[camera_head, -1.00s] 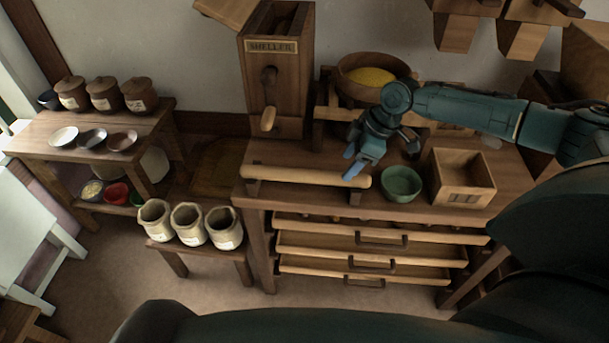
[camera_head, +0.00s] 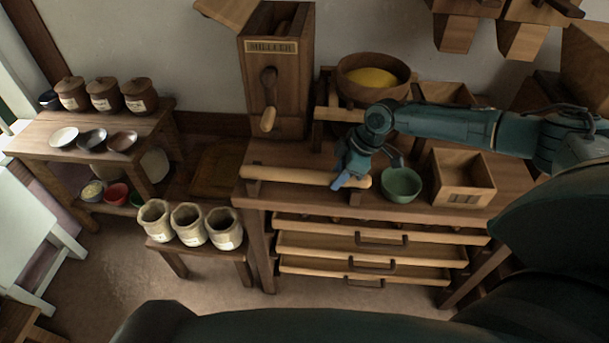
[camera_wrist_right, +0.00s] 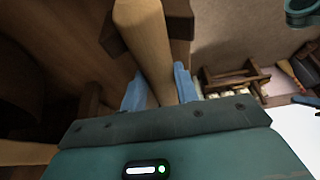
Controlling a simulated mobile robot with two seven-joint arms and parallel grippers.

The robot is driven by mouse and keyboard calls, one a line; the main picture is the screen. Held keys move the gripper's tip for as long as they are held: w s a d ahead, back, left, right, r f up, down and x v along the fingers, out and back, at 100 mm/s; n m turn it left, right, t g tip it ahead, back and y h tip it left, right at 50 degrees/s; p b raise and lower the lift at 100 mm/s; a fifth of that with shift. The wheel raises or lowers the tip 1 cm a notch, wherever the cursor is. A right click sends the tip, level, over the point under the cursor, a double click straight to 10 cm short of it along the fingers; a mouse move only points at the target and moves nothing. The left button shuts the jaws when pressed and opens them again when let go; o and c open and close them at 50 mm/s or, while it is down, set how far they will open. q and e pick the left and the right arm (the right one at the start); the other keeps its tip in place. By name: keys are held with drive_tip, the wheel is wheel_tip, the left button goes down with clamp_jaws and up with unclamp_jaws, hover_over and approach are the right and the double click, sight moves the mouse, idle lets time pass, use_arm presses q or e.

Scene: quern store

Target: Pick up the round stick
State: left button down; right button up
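The round stick (camera_head: 295,174) is a pale wooden rod lying level across two dark rests along the front edge of the workbench. My right gripper (camera_head: 348,181) is at the stick's right part, with its blue fingers down at the stick. In the right wrist view, the stick (camera_wrist_right: 148,38) runs between the two blue fingers of my right gripper (camera_wrist_right: 160,92), one on each side. The fingers look apart, and I see no clear grip on the stick. The stick's near end is hidden behind the gripper body. My left gripper is not in view.
A green bowl (camera_head: 401,185) stands just right of the stick's end, close to my right gripper. An open wooden box (camera_head: 463,178) is farther right. A miller box (camera_head: 275,90) stands behind the stick. Several drawers (camera_head: 365,262) below are pulled partly out.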

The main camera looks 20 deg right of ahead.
drive_tip(key=c, duration=0.5)
